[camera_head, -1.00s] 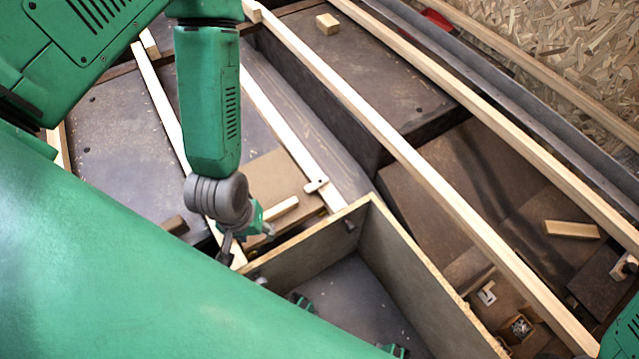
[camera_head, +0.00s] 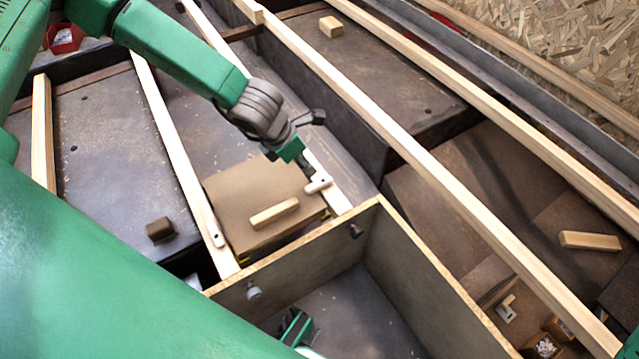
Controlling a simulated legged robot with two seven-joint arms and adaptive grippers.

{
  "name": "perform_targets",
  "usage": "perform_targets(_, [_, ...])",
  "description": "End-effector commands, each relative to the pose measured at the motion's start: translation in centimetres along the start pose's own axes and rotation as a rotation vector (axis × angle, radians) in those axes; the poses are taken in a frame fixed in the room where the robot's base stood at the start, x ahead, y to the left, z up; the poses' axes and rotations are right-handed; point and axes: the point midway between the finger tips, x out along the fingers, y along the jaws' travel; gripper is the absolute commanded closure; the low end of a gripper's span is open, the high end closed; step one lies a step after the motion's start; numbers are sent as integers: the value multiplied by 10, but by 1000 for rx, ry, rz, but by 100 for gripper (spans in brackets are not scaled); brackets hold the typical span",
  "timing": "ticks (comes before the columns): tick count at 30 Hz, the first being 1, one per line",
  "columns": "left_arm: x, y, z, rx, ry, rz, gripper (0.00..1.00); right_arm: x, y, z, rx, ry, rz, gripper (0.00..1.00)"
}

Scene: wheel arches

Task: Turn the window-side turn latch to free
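A brown panel (camera_head: 235,192) with a pale wooden grip block (camera_head: 274,212) lies between two pale wooden rails. On the right rail, a short pale turn latch (camera_head: 318,183) lies crosswise, its left end at the panel's edge. On the left rail, another turn latch (camera_head: 214,231) lies along the rail. I cannot tell which is the window side. My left gripper (camera_head: 309,136) is just above the right-rail latch, with its dark finger and green finger apart and nothing between them. Contact with the latch is not visible.
An open wooden box (camera_head: 420,275) with tall walls stands just below the panel. Long pale beams (camera_head: 400,140) cross on the right. A small dark block (camera_head: 160,230) lies left of the left rail. Wood blocks (camera_head: 590,241) lie on the right.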

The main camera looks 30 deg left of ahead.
Motion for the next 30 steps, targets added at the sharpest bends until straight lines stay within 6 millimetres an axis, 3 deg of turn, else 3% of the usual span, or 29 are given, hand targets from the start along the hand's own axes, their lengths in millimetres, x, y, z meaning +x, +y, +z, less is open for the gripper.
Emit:
perform_targets(6, [53,0,-3,4,3,0,60,24,0,2,0,-1,0,60])
perform_targets(15, [104,0,-3,6,1,-1,60,45,0,3,0,-1,0,60])
perform_targets(21, [116,0,-2,6,0,-1,60,50,0,3,0,-1,0,60])
perform_targets(29, [117,0,-1,6,0,-1,60,49,0,3,0,-1,0,60])
perform_targets(30, [117,0,-1,6,0,-1,64,49,0,3,0,-1,0,60])
